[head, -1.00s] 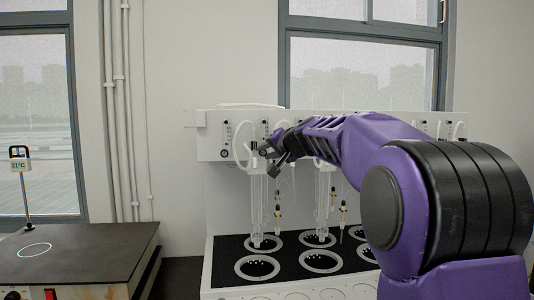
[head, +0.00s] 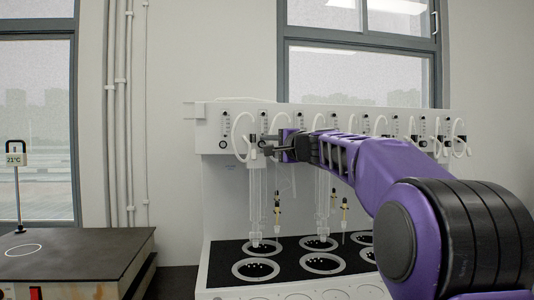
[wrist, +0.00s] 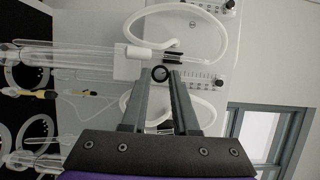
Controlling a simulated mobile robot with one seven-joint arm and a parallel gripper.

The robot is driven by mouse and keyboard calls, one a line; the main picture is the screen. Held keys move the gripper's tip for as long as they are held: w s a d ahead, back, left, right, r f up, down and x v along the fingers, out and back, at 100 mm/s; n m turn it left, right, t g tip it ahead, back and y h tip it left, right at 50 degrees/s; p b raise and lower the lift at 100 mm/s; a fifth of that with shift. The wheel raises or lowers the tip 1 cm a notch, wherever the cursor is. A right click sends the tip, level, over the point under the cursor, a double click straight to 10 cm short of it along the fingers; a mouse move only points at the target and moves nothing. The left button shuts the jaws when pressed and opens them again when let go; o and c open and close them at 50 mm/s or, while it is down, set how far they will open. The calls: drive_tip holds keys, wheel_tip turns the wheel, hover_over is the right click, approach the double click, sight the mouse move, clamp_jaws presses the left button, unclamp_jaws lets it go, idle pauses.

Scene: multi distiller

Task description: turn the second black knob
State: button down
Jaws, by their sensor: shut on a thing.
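The black knob (wrist: 161,73) shows in the wrist view as a round dark ring on the white panel, between my fingertips. My gripper (wrist: 160,79) points at the panel with one finger on each side of this knob, shut on it. In the head view my gripper (head: 268,143) reaches the front panel of the white distiller (head: 218,185) from the right and hides the knob it holds. Another dark knob (head: 223,145) shows to the left on the same panel.
Glass tubes (head: 255,190) hang just below my gripper, and white hoses (head: 240,138) loop beside it. Ringed heating wells (head: 256,268) line the black deck below.

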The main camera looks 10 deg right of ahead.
drive_tip(key=shift+m+t, duration=0.4)
drive_tip(key=shift+m, duration=0.6)
drive_tip(key=c, duration=0.7)
unclamp_jaws()
drive_tip(key=shift+f, duration=0.1)
drive_tip(key=shift+s, duration=0.1)
